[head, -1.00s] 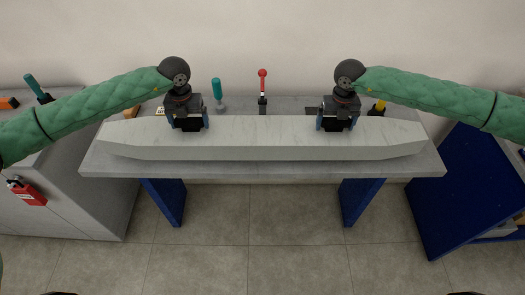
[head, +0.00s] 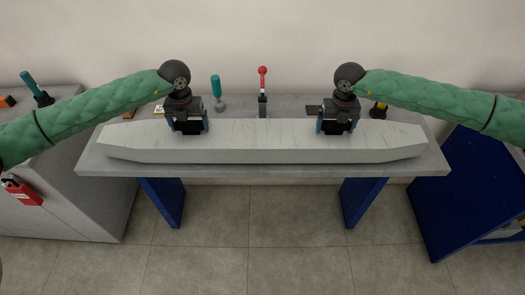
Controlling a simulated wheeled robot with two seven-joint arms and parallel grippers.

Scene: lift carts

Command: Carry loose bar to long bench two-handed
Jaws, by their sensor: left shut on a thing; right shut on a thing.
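The loose bar (head: 262,134) is a long pale grey-white beam with tapered ends. It lies level over the long bench (head: 88,164), lengthwise along its top. I cannot tell whether it touches the bench or is held just above it. My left gripper (head: 188,127) is shut on the bar left of its middle. My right gripper (head: 338,127) is shut on it right of its middle. The bench has a grey top and blue legs (head: 162,203). The bar hides much of the bench top.
A grey cabinet (head: 70,190) with a red tag (head: 24,193) is at left. A blue cart (head: 460,190) is at right.

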